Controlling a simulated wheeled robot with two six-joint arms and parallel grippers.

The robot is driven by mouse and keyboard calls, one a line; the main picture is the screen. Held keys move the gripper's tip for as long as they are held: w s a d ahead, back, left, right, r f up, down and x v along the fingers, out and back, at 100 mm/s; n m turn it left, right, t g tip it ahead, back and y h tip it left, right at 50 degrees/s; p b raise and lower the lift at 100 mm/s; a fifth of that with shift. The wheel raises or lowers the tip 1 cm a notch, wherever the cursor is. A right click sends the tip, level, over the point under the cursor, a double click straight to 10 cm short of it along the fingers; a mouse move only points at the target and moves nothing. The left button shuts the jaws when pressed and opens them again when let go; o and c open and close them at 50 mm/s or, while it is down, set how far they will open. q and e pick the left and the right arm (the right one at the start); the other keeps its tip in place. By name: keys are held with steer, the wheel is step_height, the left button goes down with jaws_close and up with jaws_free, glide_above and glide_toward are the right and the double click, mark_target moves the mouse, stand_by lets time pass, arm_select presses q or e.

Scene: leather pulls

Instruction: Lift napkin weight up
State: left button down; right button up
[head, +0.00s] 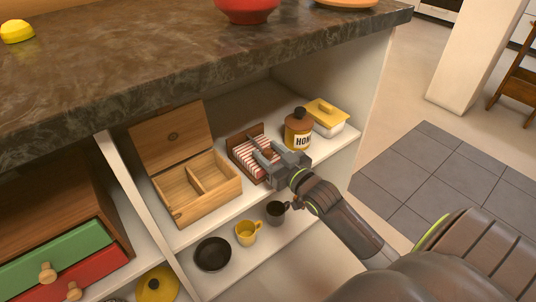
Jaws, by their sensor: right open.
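A wooden napkin holder (236,142) with red-and-white striped napkins (244,160) stands on the upper shelf of the open cabinet. A small brown piece (268,153), apparently the napkin weight, shows on top of the napkins, partly hidden by my gripper. My right gripper (261,153) is open, with its fingers over the napkins and close around the brown piece. I cannot tell whether they touch it. My left gripper is not in view.
An open wooden box (200,190) is to the left. The lower shelf holds a yellow mug (247,233), a dark cup (275,211) and a dark bowl (212,254). The stone counter (190,65) overhangs above.

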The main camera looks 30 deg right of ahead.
steer(key=shift+w, duration=0.35)
steer(key=shift+c, duration=0.4)
jaws_close()
steer(key=shift+r+p, duration=0.15)
steer(key=shift+p, duration=0.15)
